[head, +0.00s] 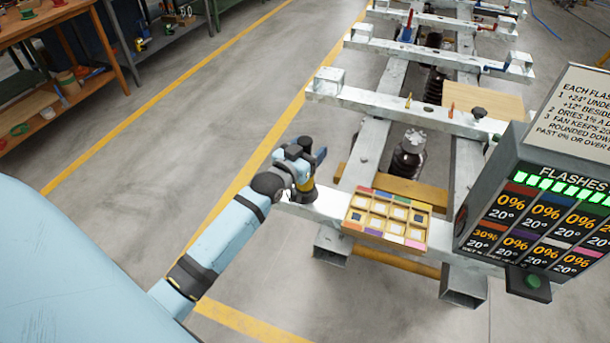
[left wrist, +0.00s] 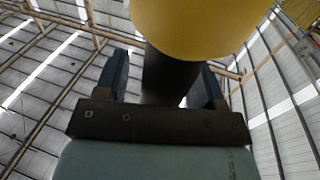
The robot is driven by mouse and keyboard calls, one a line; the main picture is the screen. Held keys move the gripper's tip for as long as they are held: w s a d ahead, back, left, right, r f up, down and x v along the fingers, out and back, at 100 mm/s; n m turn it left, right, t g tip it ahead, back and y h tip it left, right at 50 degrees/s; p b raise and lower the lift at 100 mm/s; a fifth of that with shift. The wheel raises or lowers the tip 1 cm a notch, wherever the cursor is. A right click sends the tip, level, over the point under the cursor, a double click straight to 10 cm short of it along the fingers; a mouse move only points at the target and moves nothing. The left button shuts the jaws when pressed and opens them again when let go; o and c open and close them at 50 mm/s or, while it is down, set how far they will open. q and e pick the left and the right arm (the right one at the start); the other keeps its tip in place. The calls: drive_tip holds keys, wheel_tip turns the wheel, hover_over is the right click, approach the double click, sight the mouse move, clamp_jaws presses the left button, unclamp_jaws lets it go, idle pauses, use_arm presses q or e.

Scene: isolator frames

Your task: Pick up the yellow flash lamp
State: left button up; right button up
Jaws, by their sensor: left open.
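The yellow flash lamp (left wrist: 200,25) fills the top of the left wrist view, with a wide yellow part and a dark stem below it. My left gripper (left wrist: 162,78) is open, with one finger on each side of the dark stem. Whether the fingers touch the stem I cannot tell. In the head view my left gripper (head: 308,158) is at the near left end of the metal frame. A dark and yellow piece (head: 304,188) shows just below it, largely hidden by my wrist. My right gripper is not in view.
A wooden box with coloured compartments (head: 388,218) sits on the near beam, right of my gripper. A display panel (head: 535,220) headed "FLASHES" stands at the right. Metal crossbeams (head: 410,113) lie behind. Workbenches (head: 60,25) stand far left, with open floor (head: 180,130) between.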

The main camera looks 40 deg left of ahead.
use_arm(q)
clamp_jaws()
drive_tip(key=shift+r, duration=0.1)
idle(0.3)
